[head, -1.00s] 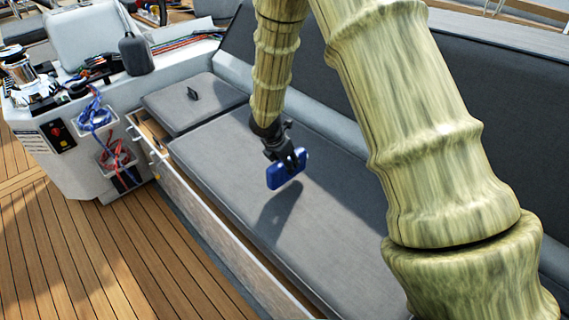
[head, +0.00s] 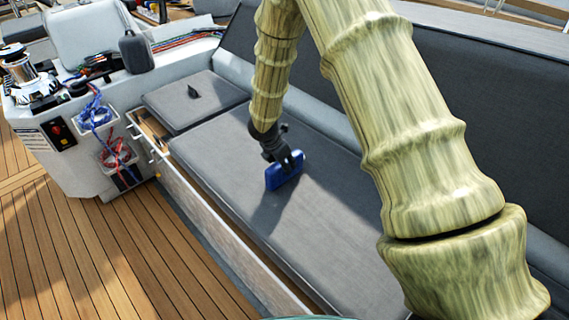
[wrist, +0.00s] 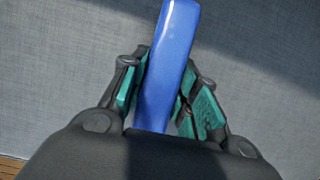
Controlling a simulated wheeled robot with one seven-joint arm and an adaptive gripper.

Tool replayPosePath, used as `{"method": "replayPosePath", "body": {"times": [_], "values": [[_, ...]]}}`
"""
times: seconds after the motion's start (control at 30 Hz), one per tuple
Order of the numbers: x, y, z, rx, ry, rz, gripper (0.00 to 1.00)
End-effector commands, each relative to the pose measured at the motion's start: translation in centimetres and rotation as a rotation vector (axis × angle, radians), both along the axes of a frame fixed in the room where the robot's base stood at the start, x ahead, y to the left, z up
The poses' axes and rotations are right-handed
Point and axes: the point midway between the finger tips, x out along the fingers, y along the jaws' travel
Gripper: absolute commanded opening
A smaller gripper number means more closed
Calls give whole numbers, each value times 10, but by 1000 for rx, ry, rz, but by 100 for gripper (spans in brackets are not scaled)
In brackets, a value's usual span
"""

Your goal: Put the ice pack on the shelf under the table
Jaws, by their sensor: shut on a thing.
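The ice pack (head: 280,176) is a blue slab with rounded corners. My gripper (head: 290,161) is shut on it and holds it over the long grey bench cushion. In the wrist view the ice pack (wrist: 167,62) stands between the two teal-padded fingers of my gripper (wrist: 165,90), its narrow side towards the camera. I cannot tell whether its lower edge touches the cushion. Neither a table nor a shelf under one can be made out in these views.
The long grey cushion (head: 235,160) lies along the bench, with a smaller cushion (head: 180,112) beyond it. A white console (head: 75,165) with rope pouches and a winch (head: 22,72) stands at the left. The wooden deck (head: 110,260) is clear.

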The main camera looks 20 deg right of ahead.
Motion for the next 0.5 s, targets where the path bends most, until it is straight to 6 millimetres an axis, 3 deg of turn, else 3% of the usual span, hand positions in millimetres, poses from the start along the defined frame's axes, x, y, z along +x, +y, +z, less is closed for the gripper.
{"method": "replayPosePath", "body": {"times": [0.07, 0.1, 0.2, 0.5], "values": [[0, 0, -2, 0, 0, 0, 0], [0, 0, -2, 0, 0, 0, 36], [0, 0, -2, 0, 0, 0, 52], [0, 0, -1, 0, 0, 0, 52]]}}
